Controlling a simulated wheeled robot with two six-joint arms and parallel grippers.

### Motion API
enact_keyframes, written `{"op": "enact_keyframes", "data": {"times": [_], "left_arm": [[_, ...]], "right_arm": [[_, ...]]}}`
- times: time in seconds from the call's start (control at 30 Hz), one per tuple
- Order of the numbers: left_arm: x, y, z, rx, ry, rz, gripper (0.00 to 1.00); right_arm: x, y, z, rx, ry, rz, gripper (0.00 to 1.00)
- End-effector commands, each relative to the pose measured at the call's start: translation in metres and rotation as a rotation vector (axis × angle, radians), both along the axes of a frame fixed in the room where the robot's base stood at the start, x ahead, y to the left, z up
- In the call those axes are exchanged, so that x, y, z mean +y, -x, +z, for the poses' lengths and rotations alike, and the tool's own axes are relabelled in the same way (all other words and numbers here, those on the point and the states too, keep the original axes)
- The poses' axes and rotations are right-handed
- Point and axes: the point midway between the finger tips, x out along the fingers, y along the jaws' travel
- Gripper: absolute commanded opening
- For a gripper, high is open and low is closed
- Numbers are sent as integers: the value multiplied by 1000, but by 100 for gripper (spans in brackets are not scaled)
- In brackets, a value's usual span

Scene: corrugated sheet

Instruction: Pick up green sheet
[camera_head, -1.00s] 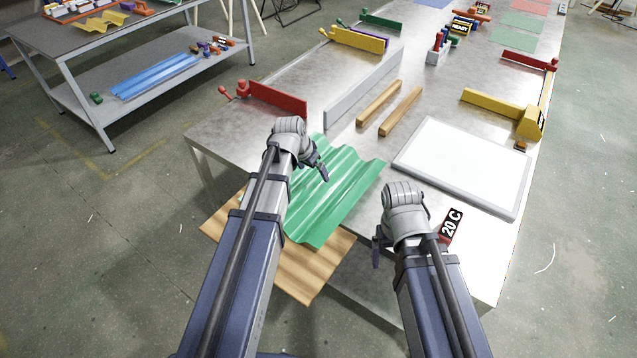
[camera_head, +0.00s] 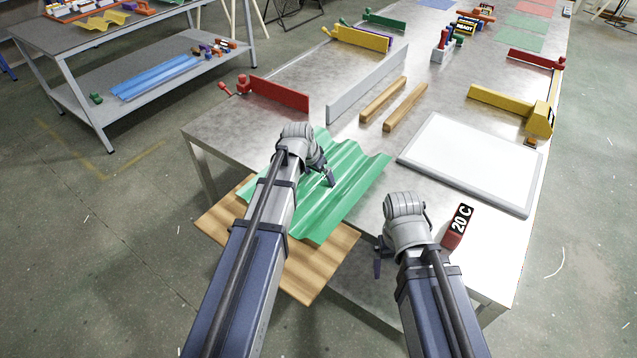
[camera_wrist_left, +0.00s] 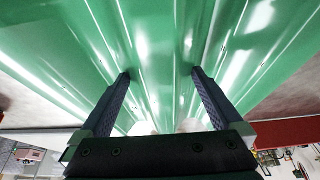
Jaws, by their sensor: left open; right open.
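The green sheet (camera_head: 340,190) is corrugated and lies at the near end of the metal table, partly over a wooden board. My left gripper (camera_head: 326,181) is above the middle of the sheet, its fingers pointing down toward it. In the left wrist view the green sheet (camera_wrist_left: 160,40) fills most of the picture, and my left gripper (camera_wrist_left: 160,75) is open with its two fingers apart over the ridges. I cannot tell whether the fingertips touch it. My right gripper (camera_head: 378,262) hangs at the table's near edge, right of the sheet, apart from it. My left arm hides part of the sheet.
The wooden board (camera_head: 310,265) sticks out at the table's near edge. Two wooden bars (camera_head: 404,106), a grey upright strip (camera_head: 368,85) and a red clamp bar (camera_head: 280,93) stand beyond the sheet.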

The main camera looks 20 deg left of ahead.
Motion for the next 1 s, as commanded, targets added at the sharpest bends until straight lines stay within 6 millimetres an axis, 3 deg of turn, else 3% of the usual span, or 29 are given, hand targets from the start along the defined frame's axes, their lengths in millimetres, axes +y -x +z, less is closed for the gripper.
{"op": "enact_keyframes", "data": {"times": [0.17,1.0], "left_arm": [[0,0,1,0,0,0,99],[0,0,1,0,0,0,5]], "right_arm": [[0,0,1,0,0,0,87],[0,0,1,0,0,0,87]]}}
